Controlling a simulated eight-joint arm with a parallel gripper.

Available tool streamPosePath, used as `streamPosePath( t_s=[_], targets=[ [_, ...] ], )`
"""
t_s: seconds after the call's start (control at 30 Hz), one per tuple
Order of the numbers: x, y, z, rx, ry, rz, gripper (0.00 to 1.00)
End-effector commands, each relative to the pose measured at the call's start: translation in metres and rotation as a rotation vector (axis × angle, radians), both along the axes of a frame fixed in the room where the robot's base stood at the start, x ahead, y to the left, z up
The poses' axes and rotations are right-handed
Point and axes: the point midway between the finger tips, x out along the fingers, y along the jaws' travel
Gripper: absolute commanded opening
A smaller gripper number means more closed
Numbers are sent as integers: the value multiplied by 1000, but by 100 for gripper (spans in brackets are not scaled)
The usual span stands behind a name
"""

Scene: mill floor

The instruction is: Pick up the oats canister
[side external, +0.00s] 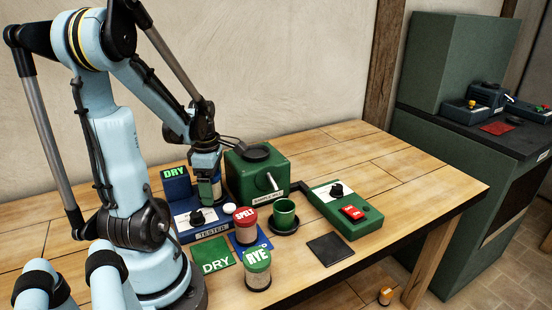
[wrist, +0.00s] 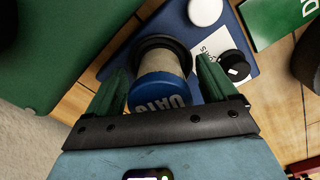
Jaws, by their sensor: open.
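The oats canister (wrist: 160,92) has a blue lid with white lettering and a pale body. In the wrist view it sits in a dark round ring on the blue tester (wrist: 128,48). My gripper (wrist: 160,66) is open, with its green fingers on either side of the canister and gaps still visible beside the lid. In the side external view my gripper (side external: 206,172) is low over the tester (side external: 192,235), beside the green mill, and mostly hides the canister.
A spelt canister (side external: 246,228) with a red lid and a rye canister (side external: 257,270) with a green lid stand in front. The green mill (side external: 245,180), a green cup (side external: 284,212) and a switch box (side external: 350,222) are to the right. A dark mat (side external: 330,249) is bare.

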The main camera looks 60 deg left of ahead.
Motion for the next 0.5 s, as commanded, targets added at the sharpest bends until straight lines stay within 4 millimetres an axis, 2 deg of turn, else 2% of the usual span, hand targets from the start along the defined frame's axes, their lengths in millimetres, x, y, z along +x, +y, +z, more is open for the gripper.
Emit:
streamPosePath(
  t_s=[0.03, 0.07, 0.5],
  targets=[
    [0, 0, 0, 0, 0, 0, 83],
    [0, 0, 0, 0, 0, 0, 78],
    [0, 0, 0, 0, 0, 0, 12]
  ],
)
